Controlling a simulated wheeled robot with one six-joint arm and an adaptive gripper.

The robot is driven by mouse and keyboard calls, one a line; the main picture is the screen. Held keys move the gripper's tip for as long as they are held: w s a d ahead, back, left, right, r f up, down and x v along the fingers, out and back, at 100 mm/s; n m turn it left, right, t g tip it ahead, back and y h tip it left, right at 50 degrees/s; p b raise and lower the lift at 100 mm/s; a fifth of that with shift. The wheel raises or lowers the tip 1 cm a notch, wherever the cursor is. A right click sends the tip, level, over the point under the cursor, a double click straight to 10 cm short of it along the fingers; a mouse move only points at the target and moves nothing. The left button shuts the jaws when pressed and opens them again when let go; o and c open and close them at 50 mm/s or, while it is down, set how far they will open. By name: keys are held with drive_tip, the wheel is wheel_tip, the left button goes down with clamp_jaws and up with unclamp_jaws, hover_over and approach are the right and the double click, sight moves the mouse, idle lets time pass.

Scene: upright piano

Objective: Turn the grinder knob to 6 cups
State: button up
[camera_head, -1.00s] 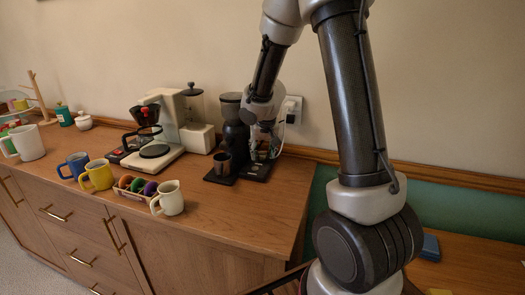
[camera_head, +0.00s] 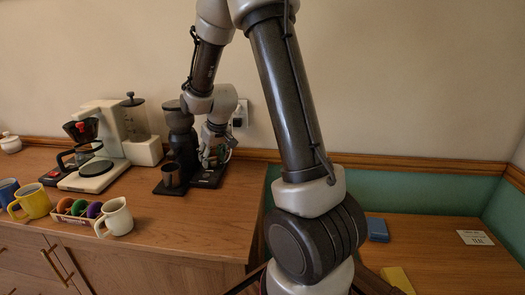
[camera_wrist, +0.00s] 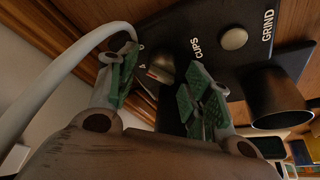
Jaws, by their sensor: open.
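The dark grinder (camera_head: 180,138) stands at the right end of the wooden counter. My gripper (camera_head: 211,158) points down just right of the grinder body, over its dark base. In the wrist view, my gripper (camera_wrist: 160,84) is open, its green-padded fingers apart. A metallic rounded knob (camera_wrist: 161,62) shows between and beyond the fingertips, beside the printed word CUPS. I cannot tell whether either finger touches it. The knob's pointer and most of its scale are hidden. A round button (camera_wrist: 233,39) sits beside the word GRIND.
A dark cup (camera_head: 171,175) stands by the grinder; it also shows in the wrist view (camera_wrist: 277,95). A pale cable (camera_wrist: 62,68) curves close to the left finger. A coffee maker (camera_head: 100,160), mugs and a white pitcher (camera_head: 115,217) stand left. The counter's front right is clear.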

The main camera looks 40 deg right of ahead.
sight(220, 167)
drive_tip(key=n+y, duration=0.1)
drive_tip(key=n, duration=0.2)
drive_tip(key=shift+d, duration=0.15)
drive_tip(key=shift+r+n+y, duration=0.2)
drive_tip(key=shift+n+y, duration=0.2)
drive_tip(key=shift+n, duration=0.2)
drive_tip(key=v, duration=0.8)
drive_tip(key=s+r+m+g, duration=0.1)
drive_tip(key=s+r+m, duration=0.1)
drive_tip(key=s, duration=1)
drive_tip(key=s+a+r+m+g+h, duration=0.1)
drive_tip(key=s+r+m+g, duration=0.1)
drive_tip(key=s, duration=1)
drive_tip(key=shift+s+r+m+h, duration=0.35)
drive_tip(key=shift+r+m, duration=0.25)
drive_tip(key=shift+r, duration=0.2)
drive_tip(key=shift+a, duration=0.1)
